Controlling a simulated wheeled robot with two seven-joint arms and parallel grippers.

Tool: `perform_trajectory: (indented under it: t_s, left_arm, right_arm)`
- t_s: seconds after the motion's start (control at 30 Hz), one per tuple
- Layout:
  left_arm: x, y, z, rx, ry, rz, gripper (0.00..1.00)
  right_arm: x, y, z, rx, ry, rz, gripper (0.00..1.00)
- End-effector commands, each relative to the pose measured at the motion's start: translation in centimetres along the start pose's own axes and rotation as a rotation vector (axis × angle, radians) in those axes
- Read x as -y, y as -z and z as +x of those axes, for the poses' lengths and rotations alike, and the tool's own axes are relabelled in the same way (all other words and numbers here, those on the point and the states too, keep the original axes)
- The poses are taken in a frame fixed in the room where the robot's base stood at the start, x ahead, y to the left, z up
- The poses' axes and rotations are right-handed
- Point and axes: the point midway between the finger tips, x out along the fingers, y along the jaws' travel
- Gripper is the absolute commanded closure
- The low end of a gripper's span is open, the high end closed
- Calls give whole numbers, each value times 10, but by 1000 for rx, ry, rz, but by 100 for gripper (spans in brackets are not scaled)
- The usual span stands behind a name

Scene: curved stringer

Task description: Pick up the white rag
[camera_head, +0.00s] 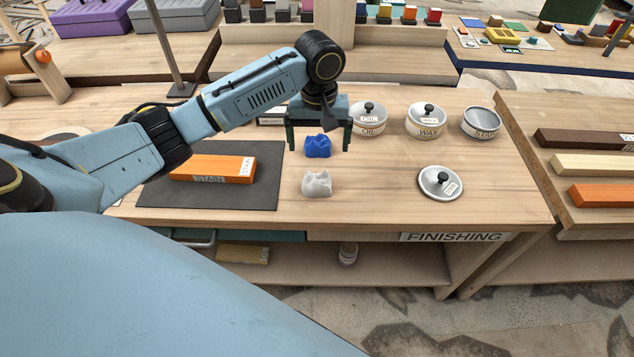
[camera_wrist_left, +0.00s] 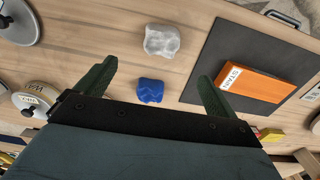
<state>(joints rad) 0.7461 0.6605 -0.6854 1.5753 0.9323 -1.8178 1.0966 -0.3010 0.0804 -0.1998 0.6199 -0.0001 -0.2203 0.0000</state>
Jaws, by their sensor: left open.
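The white rag (camera_head: 317,184) is a small crumpled lump on the wooden bench, near its front edge. A blue rag (camera_head: 318,147) lies just behind it. My left gripper (camera_head: 319,148) is open, with its fingers pointing down above the blue rag. In the left wrist view the gripper (camera_wrist_left: 152,88) has its fingers spread wide, with the blue rag (camera_wrist_left: 150,91) between them and the white rag (camera_wrist_left: 161,40) beyond the fingertips. Nothing is held. My right gripper is in neither view.
An orange STAIN block (camera_head: 213,169) lies on a dark mat (camera_head: 265,190) to the left. Tins marked OIL (camera_head: 368,119) and WAX (camera_head: 426,120) and an open STAIN tin (camera_head: 481,123) stand behind right. A loose lid (camera_head: 440,182) lies to the right. Bench between white rag and lid is clear.

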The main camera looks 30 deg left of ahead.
Motion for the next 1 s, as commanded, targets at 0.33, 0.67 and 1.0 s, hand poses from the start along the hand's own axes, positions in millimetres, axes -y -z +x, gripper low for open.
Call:
perform_trajectory:
  t_s: [0.33, 0.67, 1.0]
  left_arm:
    - [0, -1, 64, 1, 0, 0, 6]
    - [4, -2, 96, 1, 2, 2, 6]
    - [5, -2, 126, -3, -1, 2, 6]
  right_arm:
    - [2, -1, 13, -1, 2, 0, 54]
    - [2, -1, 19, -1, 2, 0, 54]
    - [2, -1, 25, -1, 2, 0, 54]
